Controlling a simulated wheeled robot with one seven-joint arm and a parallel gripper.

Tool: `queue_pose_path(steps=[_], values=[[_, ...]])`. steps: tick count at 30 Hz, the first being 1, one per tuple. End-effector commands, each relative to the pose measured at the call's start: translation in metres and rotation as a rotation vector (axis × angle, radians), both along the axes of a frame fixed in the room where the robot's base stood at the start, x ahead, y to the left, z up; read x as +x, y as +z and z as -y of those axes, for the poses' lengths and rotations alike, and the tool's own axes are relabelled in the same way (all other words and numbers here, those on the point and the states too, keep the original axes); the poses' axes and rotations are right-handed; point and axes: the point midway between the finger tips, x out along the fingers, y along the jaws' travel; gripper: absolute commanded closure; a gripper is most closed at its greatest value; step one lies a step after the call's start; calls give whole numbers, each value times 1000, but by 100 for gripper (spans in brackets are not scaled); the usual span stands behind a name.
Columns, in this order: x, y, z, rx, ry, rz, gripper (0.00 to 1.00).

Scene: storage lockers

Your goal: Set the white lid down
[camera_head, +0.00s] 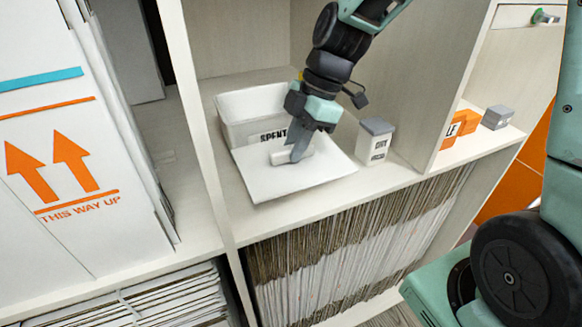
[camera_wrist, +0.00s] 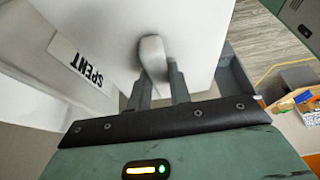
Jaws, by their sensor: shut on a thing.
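The white lid (camera_head: 265,181) is a flat square panel with a raised handle, in front of the white box labelled SPENT (camera_head: 236,106) on the locker shelf. My gripper (camera_head: 297,155) is shut on the lid's handle. In the wrist view the handle (camera_wrist: 152,55) sits between my two fingers (camera_wrist: 158,85), and the lid (camera_wrist: 105,25) spreads beyond it. The lid hides part of the SPENT box's front. I cannot tell whether the lid touches the shelf or hangs just above it.
A small white box with a grey lid (camera_head: 375,140) stands right of the white lid. A divider (camera_head: 455,85) separates it from an orange box (camera_head: 462,126) and a grey box (camera_head: 497,117). A white carton (camera_head: 70,150) stands left. Packed files (camera_head: 350,255) fill the space below.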

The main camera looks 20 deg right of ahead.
Motion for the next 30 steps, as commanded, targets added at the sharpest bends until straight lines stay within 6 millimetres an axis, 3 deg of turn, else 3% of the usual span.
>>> queue_pose_path(steps=[15, 29, 30], values=[[-1, -61, -1, 1, 1, -3, 100], [0, -70, 0, 0, 1, 1, 100], [0, -69, 0, 0, 1, 1, 69]])
